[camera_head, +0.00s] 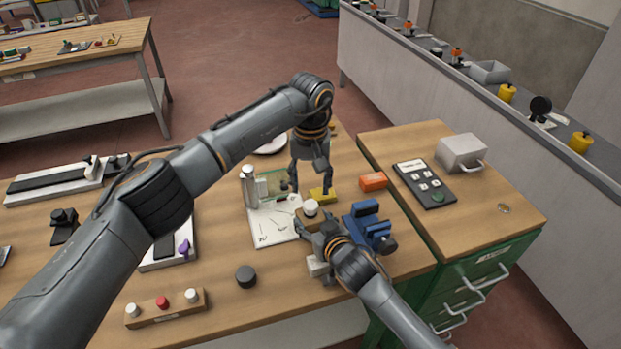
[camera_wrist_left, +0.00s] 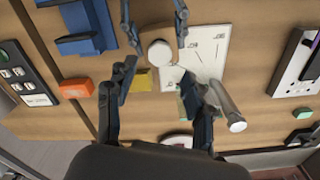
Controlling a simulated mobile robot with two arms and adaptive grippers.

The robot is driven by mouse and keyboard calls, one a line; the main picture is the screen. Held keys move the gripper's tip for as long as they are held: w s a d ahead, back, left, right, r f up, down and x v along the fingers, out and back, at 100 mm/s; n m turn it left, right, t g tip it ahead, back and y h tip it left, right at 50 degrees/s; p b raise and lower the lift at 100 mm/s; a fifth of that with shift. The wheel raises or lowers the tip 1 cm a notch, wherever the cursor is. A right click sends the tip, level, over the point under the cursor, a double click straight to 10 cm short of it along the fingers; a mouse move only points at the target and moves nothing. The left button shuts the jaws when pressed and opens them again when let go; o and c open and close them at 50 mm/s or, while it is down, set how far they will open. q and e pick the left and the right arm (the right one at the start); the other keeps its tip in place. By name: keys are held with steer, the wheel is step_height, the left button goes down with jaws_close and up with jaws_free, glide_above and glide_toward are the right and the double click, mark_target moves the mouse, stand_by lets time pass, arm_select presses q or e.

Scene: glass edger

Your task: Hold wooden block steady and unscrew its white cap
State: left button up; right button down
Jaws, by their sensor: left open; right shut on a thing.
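The small wooden block (camera_head: 313,221) is on the workbench near the white sheet, with its round white cap (camera_head: 311,207) facing up. The cap also shows in the left wrist view (camera_wrist_left: 159,52). My right gripper (camera_head: 312,231) is shut on the block, one finger on each side; its fingers also show at the top of the left wrist view (camera_wrist_left: 155,28). My left gripper (camera_head: 312,188) points down, open and empty, above and slightly behind the cap, apart from it. In the left wrist view its fingers (camera_wrist_left: 160,82) are spread, short of the cap.
A blue vise (camera_head: 368,228) stands close right of the block. A yellow piece (camera_head: 322,195) and an orange box (camera_head: 373,181) lie behind. A silver cylinder (camera_head: 249,187) stands by the white sheet (camera_head: 270,228). A black round knob (camera_head: 245,276) sits at the front left.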

mark_target(310, 204)
arm_select(q)
step_height(310, 204, down, 7)
steer(key=shift+f, duration=0.1)
stand_by(0.3)
steer(key=shift+c, duration=0.2)
